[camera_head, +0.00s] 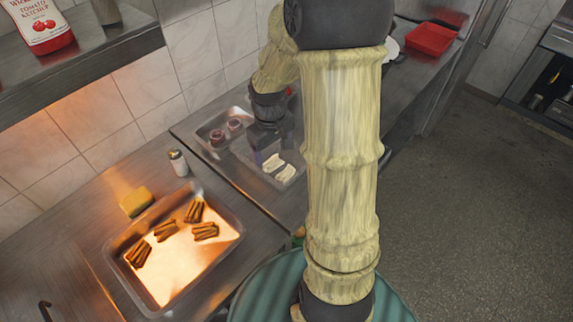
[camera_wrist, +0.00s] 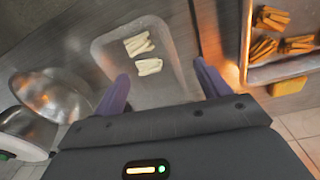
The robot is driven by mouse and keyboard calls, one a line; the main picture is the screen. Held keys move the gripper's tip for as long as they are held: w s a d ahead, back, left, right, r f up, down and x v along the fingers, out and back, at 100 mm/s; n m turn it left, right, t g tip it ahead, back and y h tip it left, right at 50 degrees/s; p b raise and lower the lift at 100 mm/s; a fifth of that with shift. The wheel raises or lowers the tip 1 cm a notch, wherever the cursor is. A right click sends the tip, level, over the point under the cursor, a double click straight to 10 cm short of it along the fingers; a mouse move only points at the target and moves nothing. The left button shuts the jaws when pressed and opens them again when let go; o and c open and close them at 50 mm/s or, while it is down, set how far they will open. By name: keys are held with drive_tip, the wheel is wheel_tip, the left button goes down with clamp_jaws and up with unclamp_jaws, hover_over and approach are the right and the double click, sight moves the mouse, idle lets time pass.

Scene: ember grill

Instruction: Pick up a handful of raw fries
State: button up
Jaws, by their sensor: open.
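Two small bundles of pale raw fries lie in a shallow metal tray: one bundle (camera_head: 273,162) and another (camera_head: 285,173). In the wrist view they are a farther bundle (camera_wrist: 138,44) and a nearer bundle (camera_wrist: 149,67). The tray shows its bare rim in the wrist view (camera_wrist: 103,52). My gripper (camera_wrist: 161,76) is open, with its two purple fingers spread on either side of the nearer bundle's line. It appears empty and above the tray. In the head view my arm and wrist hide part of the tray.
A heated tray (camera_head: 219,270) of several browned fry bundles stands at front left. A yellow sponge-like block (camera_head: 136,201) and a shaker (camera_head: 178,162) are behind it. A tray with dark red pieces (camera_head: 212,122) lies behind my gripper. Metal bowls (camera_wrist: 48,92) stand beside the fries' tray.

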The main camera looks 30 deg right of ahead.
drive_tip(key=w+d+r+p, duration=0.1)
drive_tip(key=w+d, duration=0.2)
drive_tip(key=d, duration=0.2)
drive_tip(key=shift+w+d+n+g+p, duration=0.2)
drive_tip(key=shift+d+n+g+p, duration=0.05)
drive_tip(key=shift+n+g+p, duration=0.15)
drive_tip(key=p, duration=0.3)
hover_over(285, 171)
wheel_tip(285, 171, down, 11)
drive_tip(key=shift+f, duration=0.45)
drive_tip(key=shift+w+f, duration=0.15)
drive_tip(key=shift+f, duration=0.05)
drive_tip(key=shift+r, duration=0.1)
